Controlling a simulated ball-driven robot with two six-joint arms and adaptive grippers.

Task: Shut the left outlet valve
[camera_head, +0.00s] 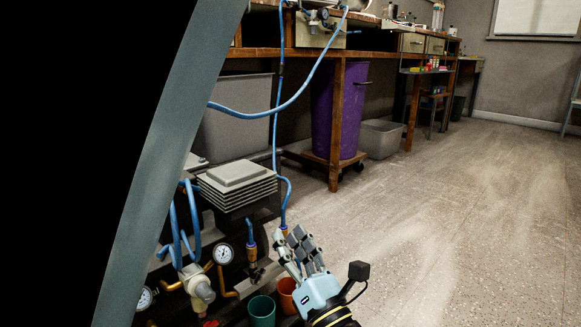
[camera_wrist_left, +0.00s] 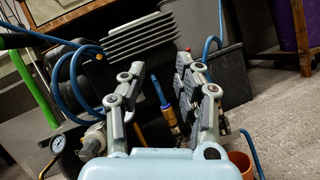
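In the head view, a blue hose with a brass fitting (camera_head: 251,252) runs down to a small silver valve part (camera_head: 255,273), which looks like the left outlet; its handle position is too small to tell. A second hose and brass fitting (camera_head: 284,229) stand to its right, partly behind my left gripper (camera_head: 289,241). The left gripper is right of the silver part, apart from it in the picture. In the left wrist view, its fingers (camera_wrist_left: 160,72) are spread and empty; a brass fitting (camera_wrist_left: 168,114) shows beyond the gap. My right gripper is not in view.
A green cup (camera_head: 262,312) and an orange cup (camera_head: 287,296) stand just below the valve area. A workbench (camera_head: 336,120) and purple bin (camera_head: 340,108) stand behind. The floor at right is clear.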

